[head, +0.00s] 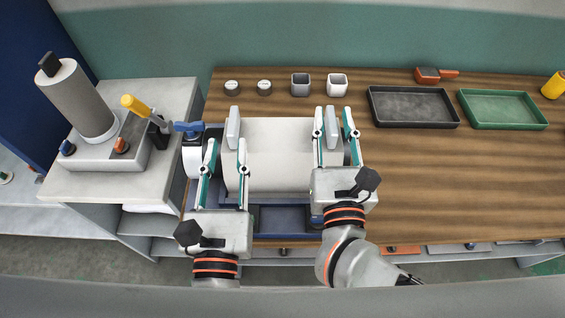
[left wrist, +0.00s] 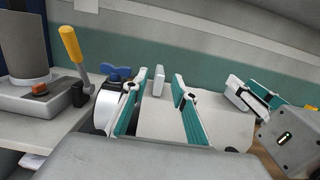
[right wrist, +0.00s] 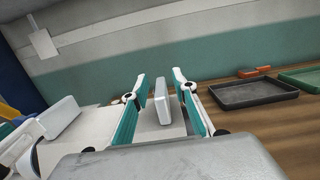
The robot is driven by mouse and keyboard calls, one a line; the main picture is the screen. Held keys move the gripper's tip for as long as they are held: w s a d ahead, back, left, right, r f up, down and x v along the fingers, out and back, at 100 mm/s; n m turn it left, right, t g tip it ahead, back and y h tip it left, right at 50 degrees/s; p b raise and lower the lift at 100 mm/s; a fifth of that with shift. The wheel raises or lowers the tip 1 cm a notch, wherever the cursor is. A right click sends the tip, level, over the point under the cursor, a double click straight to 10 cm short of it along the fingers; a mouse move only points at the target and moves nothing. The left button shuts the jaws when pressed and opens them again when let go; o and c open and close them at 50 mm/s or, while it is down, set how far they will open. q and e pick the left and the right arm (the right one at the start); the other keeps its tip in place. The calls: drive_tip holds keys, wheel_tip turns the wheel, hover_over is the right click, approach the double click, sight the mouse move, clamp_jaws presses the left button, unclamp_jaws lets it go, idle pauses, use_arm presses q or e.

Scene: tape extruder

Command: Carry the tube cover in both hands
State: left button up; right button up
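The tube cover (head: 280,150) is a broad pale grey, rounded piece lying over the blue-grey machine base, with an upright handle at each end. My left gripper (head: 226,143) is open near the left handle (head: 232,125); in the left wrist view this handle (left wrist: 158,80) shows between and beyond the fingertips. My right gripper (head: 333,114) is open, its fingers on either side of the right handle (head: 331,125). In the right wrist view that handle (right wrist: 163,101) shows between the fingers. I see no clear contact with either handle. The arms hide the cover's near edge partly.
A grey machine with a cylinder (head: 80,100) and yellow lever (head: 134,105) stands at left. Small containers (head: 300,84) line the back of the wooden bench. A black tray (head: 412,107) and green tray (head: 503,109) lie at right. The bench front right is clear.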

sight(338, 157)
drive_tip(key=s, duration=0.7)
drive_tip(key=shift+s+f, duration=0.2)
drive_tip(key=shift+f, duration=0.1)
